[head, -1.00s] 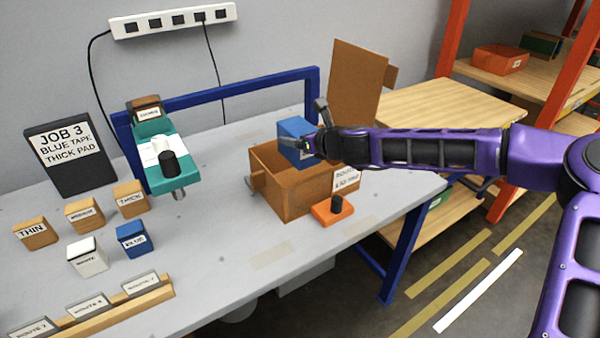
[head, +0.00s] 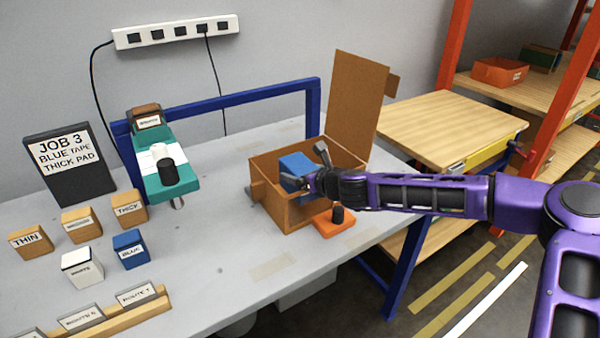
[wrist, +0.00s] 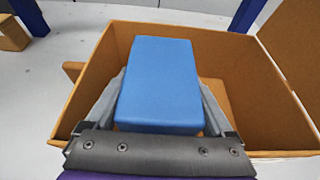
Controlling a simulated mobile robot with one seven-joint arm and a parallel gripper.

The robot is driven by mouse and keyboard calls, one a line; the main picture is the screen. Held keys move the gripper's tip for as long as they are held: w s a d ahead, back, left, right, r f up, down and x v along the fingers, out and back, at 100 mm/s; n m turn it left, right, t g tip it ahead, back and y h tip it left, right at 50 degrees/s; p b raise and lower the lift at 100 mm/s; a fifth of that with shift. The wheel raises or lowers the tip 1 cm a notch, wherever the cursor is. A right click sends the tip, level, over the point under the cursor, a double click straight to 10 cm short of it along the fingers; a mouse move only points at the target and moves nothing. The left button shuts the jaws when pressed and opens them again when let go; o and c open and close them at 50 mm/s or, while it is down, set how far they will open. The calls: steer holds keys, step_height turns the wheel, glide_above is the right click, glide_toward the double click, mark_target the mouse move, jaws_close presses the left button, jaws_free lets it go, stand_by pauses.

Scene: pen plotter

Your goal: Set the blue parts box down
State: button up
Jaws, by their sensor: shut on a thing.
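The blue parts box (head: 297,170) is held between the fingers of my gripper (head: 316,173), inside the upper part of the open brown carton (head: 292,212). In the wrist view the blue box (wrist: 160,82) fills the space between my two fingers, with carton walls (wrist: 85,85) around it. My gripper (wrist: 163,105) is shut on it. The underside of the blue box is hidden, so I cannot tell whether it touches the carton's floor.
The carton's flap (head: 355,105) stands upright at the back. An orange block with a black knob (head: 337,222) sits in front of the carton. A teal tape dispenser (head: 170,178) and several small labelled blocks (head: 130,250) are on the grey table (head: 222,235) to the left.

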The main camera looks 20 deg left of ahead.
steer(key=shift+f+b, duration=0.35)
steer(key=shift+f, duration=0.1)
steer(key=o, duration=1.4)
steer(key=shift+r, duration=0.1)
steer(key=shift+r+p, duration=0.6)
steer(key=shift+p, duration=0.1)
steer(key=p+v, duration=0.1)
steer(key=v, duration=1.1)
